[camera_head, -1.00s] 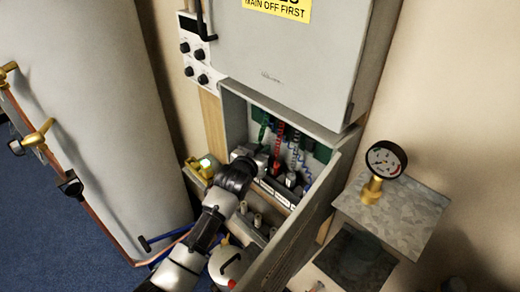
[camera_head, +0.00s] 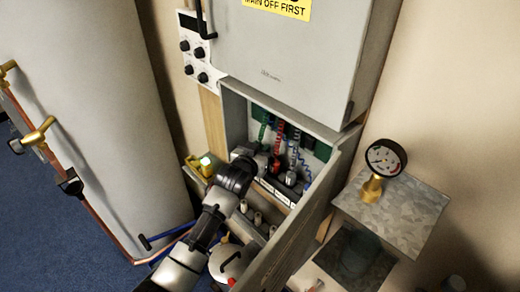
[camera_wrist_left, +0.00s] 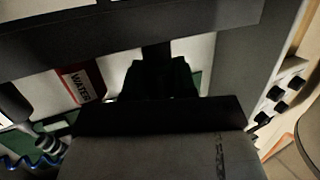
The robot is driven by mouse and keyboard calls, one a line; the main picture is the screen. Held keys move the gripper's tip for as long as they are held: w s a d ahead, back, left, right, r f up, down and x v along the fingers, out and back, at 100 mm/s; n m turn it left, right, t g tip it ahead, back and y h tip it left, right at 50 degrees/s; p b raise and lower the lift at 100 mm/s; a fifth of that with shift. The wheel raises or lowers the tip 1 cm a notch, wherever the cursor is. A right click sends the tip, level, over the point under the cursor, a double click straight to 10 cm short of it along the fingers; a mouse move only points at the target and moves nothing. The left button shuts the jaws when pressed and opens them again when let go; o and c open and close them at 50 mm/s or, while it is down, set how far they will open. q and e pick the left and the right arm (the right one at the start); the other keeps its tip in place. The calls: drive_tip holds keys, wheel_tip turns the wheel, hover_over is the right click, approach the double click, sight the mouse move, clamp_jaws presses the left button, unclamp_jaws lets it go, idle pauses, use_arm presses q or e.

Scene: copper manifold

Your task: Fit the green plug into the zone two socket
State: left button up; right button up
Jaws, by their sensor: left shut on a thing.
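My left gripper (camera_head: 250,156) reaches into the open grey cabinet in the head view, at the left end of a dark socket strip (camera_head: 280,190). Its fingertips are partly hidden by my wrist. A green coiled cord (camera_head: 263,130) runs down to it. In the left wrist view, a dark, green-tinted plug (camera_wrist_left: 160,80) sits upright at my dark gripper, which is shut on it. Its tip points at the dark strip above, and I cannot tell whether it is in a socket. White labels show on the strip, but their zone numbers are not readable.
A red plug (camera_head: 275,163) and a grey plug (camera_head: 291,178) stand close to the right of my gripper. In the wrist view a red plug labelled WATER (camera_wrist_left: 80,85) shows. The cabinet's front wall (camera_head: 303,215) and side walls hem the arm in. A pressure gauge (camera_head: 386,157) stands on a metal shelf.

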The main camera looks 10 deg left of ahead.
use_arm(q)
drive_tip(key=shift+f+b, duration=0.55)
drive_tip(key=shift+f, duration=0.4)
drive_tip(key=o, duration=1)
drive_tip(key=shift+s+a, duration=0.1)
drive_tip(key=shift+s, duration=0.25)
drive_tip(key=b+v, duration=0.1)
drive_tip(key=v, duration=0.9)
drive_tip(key=shift+r+b, duration=0.2)
drive_tip(key=shift+b, duration=0.2)
